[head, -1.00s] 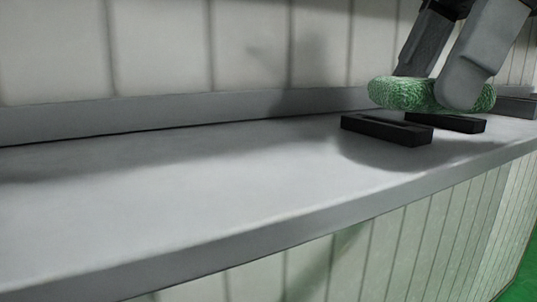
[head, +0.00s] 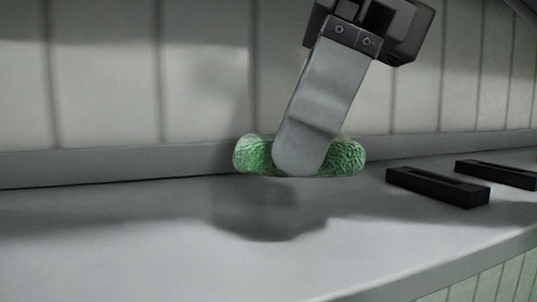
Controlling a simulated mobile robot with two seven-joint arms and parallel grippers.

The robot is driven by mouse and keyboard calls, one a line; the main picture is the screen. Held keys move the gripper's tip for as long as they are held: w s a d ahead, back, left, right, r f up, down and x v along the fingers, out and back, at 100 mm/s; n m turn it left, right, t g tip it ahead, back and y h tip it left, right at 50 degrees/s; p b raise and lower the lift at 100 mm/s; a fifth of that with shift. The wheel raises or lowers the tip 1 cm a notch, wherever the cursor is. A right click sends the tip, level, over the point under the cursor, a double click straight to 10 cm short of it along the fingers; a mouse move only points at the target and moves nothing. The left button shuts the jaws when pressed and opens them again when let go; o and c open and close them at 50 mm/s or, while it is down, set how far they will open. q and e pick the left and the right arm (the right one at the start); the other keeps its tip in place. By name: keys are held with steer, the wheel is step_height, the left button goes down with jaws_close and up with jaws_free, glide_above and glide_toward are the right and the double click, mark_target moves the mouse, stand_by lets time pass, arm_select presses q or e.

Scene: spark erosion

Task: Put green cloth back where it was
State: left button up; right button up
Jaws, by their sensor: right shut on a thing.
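The green cloth (head: 345,157) is a rolled or bunched, rough-textured piece in the middle of the head view. My right gripper (head: 299,160) comes down from above and is shut on the cloth around its middle. The near finger covers the cloth's centre, and the far finger is hidden behind it. The cloth is held above the grey counter (head: 130,255), with its shadow on the surface below and apart from it. My left gripper is not in view.
Two black slotted blocks lie on the counter at the right, one nearer (head: 437,187) and one farther (head: 497,173). A pale panelled wall (head: 200,75) with a low grey ledge runs behind. The counter's left part is clear.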

mark_target(270, 175)
steer(key=shift+a, duration=0.7)
steer(key=shift+w+a, duration=0.1)
steer(key=shift+a, duration=0.45)
steer(key=shift+f, duration=1.75)
steer(key=shift+f, duration=0.15)
steer(key=o, duration=0.9)
